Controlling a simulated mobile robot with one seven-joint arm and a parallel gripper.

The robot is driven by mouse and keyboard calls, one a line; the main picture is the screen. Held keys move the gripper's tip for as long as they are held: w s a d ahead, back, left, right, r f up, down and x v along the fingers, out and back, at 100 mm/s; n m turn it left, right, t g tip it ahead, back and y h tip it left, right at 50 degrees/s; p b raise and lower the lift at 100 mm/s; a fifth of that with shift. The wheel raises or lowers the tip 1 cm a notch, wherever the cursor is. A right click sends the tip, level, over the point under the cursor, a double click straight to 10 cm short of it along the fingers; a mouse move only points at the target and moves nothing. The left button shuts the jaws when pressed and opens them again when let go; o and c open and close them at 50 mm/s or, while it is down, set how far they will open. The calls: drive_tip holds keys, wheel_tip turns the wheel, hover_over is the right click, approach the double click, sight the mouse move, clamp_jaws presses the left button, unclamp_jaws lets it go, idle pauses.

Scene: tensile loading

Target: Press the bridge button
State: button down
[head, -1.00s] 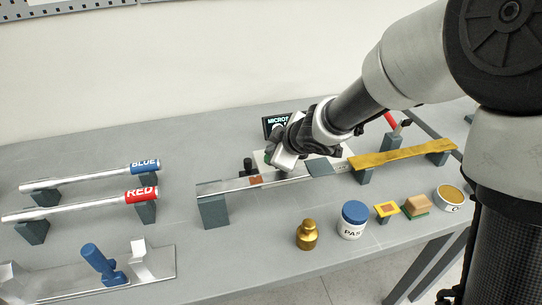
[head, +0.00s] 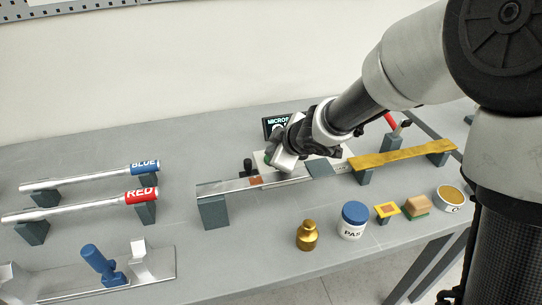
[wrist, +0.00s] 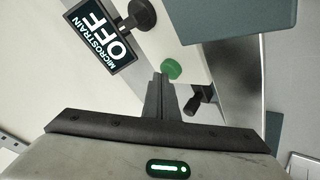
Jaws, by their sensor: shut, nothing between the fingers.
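The green round button (wrist: 171,69) sits on a pale box (wrist: 190,62) in the wrist view. I take it to be the bridge button. My gripper (wrist: 160,78) is shut and empty, its fingertips appearing just beside the button; whether they touch it I cannot tell. A dark display (wrist: 103,36) beside the box reads "MICROSTRAIN OFF". In the head view my gripper (head: 274,165) is over the box behind the metal beam, and the display (head: 279,124) is partly hidden by my arm.
A metal beam (head: 225,186) on grey blocks runs in front of the box. A yellow strip (head: 400,156) lies to the right. A brass weight (head: 307,235), a blue-lidded jar (head: 353,220) and small items stand in front. Labelled RED (head: 80,204) and BLUE (head: 90,177) rods lie left.

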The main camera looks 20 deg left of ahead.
drive_tip(key=shift+f, duration=0.1)
idle(0.5)
drive_tip(key=shift+f+b, duration=0.35)
drive_tip(key=shift+b, duration=0.05)
drive_tip(key=shift+r+p, duration=0.25)
drive_tip(key=shift+p, duration=0.15)
wheel_tip(320, 180, up, 6)
drive_tip(key=p, duration=0.6)
drive_tip(key=shift+r, duration=0.2)
drive_tip(key=shift+f, duration=0.1)
idle(1.8)
